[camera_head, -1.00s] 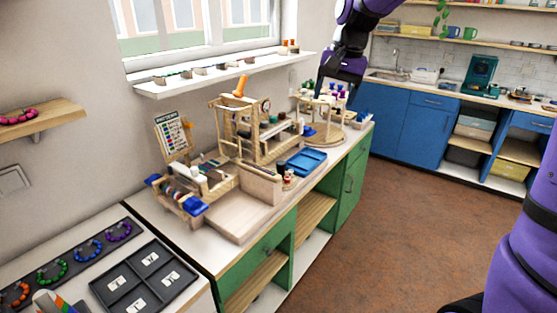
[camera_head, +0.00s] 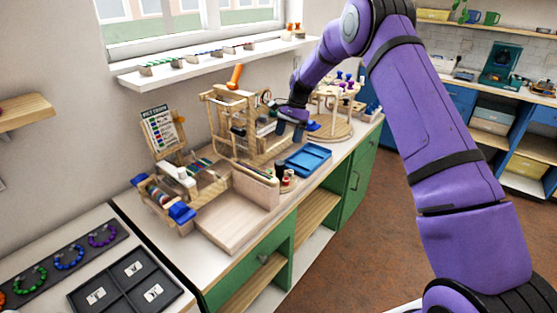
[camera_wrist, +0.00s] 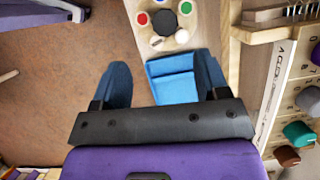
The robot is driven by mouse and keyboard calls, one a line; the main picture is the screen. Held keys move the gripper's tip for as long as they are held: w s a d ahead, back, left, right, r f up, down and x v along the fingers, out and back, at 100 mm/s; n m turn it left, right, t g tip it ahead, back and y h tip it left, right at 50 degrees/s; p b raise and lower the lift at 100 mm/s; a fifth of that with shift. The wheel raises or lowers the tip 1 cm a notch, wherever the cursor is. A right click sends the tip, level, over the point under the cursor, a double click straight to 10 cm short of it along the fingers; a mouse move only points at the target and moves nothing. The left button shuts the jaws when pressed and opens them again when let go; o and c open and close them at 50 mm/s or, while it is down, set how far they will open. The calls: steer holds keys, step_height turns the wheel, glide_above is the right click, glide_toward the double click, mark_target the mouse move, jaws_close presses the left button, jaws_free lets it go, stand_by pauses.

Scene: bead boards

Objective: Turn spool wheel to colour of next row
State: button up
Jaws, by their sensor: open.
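A round wooden stand (camera_head: 330,129) with coloured spools on its upper disc (camera_head: 338,90) stands at the back right of the bench; I take it for the spool wheel. A pattern card (camera_head: 160,131) with coloured rows stands at the left, too small to read. My gripper (camera_head: 290,124) is open and empty, in front of the stand in the head view, near the wooden frame. In the wrist view, my gripper (camera_wrist: 163,84) has its blue fingers apart, with a small blue tray between and beyond them. Past the tray is a black knob (camera_wrist: 165,22) ringed by red, green, blue and white pieces.
A wooden frame (camera_head: 208,96) with an orange handle stands left of my gripper. A blue tray (camera_head: 307,158) and small figures lie at the bench's front edge. In the wrist view, a rack with coloured knobs (camera_wrist: 300,133) is at the right. An empty wooden tray (camera_head: 228,220) is nearer.

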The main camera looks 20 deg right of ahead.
mark_target(280, 162)
steer(key=x, duration=1.1)
steer(key=shift+w+f, duration=0.35)
steer(key=shift+f, duration=0.15)
steer(key=c, duration=0.9)
